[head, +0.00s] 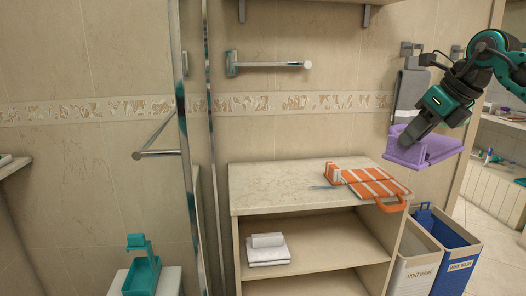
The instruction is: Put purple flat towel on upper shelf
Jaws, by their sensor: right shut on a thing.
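The purple towel (434,150) is folded flat and held in the air at the right of the head view. My right gripper (413,137) is shut on its left part, and its fingers cover some of it. The towel is above and to the right of the shelf unit's marble top (285,187). Part of a shelf on brackets (305,2) shows at the top edge, mostly cut off. My left gripper is not in view.
An orange striped item (372,182) lies on the unit's top. White folded cloths (268,250) lie on its inner shelf. A metal bar (270,65) sticks out from the wall. Laundry bins (456,254) stand at right. A teal holder (142,272) stands lower left.

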